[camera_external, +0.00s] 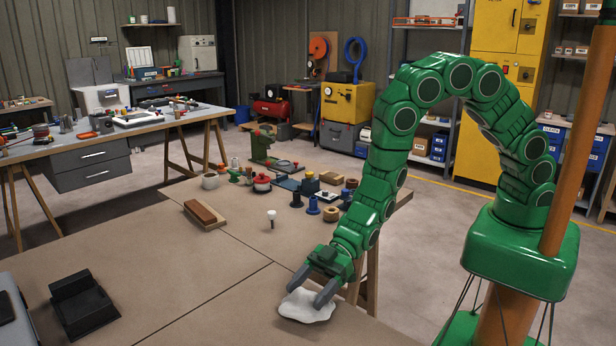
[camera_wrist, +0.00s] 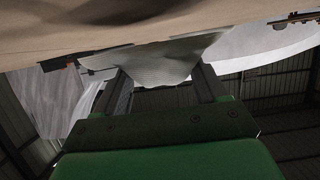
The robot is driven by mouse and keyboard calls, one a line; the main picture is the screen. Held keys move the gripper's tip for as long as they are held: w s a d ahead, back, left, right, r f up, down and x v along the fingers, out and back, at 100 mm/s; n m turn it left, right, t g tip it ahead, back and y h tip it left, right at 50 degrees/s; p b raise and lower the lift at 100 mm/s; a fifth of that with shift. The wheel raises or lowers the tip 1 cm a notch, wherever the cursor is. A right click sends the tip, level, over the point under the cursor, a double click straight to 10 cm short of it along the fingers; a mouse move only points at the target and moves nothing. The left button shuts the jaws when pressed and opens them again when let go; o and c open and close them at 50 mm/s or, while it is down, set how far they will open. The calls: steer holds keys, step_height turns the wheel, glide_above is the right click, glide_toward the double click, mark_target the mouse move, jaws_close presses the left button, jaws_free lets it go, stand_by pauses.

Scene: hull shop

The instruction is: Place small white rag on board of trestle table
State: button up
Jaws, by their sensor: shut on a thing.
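The small white rag (camera_external: 305,306) lies crumpled on, or just at, the brown board of the trestle table (camera_external: 190,265), near the front right edge. My gripper (camera_external: 309,291) points down at the rag, and its two dark fingers are shut on the cloth. In the wrist view the rag (camera_wrist: 160,62) shows between the fingers (camera_wrist: 160,90), close against the board (camera_wrist: 130,30). I cannot tell whether the whole rag touches the board.
A brown block (camera_external: 204,214), a white-topped peg (camera_external: 271,218) and several small parts lie farther back on the board. A black holder (camera_external: 83,304) stands at the front left. The board between the holder and the rag is clear.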

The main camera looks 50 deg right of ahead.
mark_target(309, 292)
steer(key=shift+r, duration=3.55)
steer(key=shift+w, duration=0.1)
